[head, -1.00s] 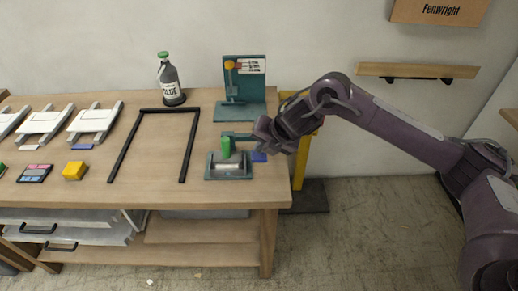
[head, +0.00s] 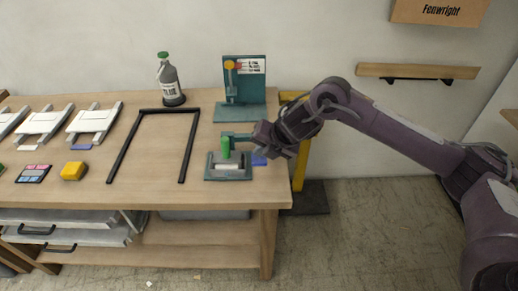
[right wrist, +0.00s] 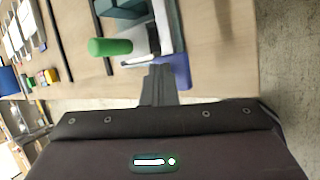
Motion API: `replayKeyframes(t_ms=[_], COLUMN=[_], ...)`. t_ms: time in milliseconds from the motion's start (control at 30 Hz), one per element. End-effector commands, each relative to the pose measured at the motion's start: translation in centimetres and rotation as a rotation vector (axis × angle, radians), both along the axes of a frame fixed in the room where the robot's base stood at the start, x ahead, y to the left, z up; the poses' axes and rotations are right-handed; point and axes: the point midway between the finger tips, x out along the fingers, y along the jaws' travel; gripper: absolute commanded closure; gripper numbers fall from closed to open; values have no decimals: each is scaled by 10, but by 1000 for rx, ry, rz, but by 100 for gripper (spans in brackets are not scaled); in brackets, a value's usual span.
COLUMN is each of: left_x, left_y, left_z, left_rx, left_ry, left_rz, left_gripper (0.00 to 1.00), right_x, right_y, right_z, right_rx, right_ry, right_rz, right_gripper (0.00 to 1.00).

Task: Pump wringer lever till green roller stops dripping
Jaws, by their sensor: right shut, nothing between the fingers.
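The wringer (head: 228,177) is a small teal tray-like frame near the table's right front corner, with a pale roller across it. A teal bar (head: 240,136) runs from near the green cylinder toward my right gripper. My right gripper (right wrist: 158,78) is shut and empty, its tips beside the wringer. Whether they touch the bar is unclear. Drips are too small to tell. My left gripper is out of view.
A blue block (head: 259,159) lies right of the wringer. A black frame (head: 147,111), yellow block (head: 73,171) and white racks (head: 95,122) lie left.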

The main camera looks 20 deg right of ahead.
Motion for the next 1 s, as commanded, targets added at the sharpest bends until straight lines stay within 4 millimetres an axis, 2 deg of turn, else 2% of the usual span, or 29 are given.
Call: replayKeyframes(t_ms=[1000], left_x=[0], left_y=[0], left_z=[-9], left_rx=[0], left_ry=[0], left_rz=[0], left_gripper=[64], right_x=[-4], right_y=[1], right_z=[-13], right_rx=[-1], right_ry=[2], right_rz=[2], right_gripper=[100])
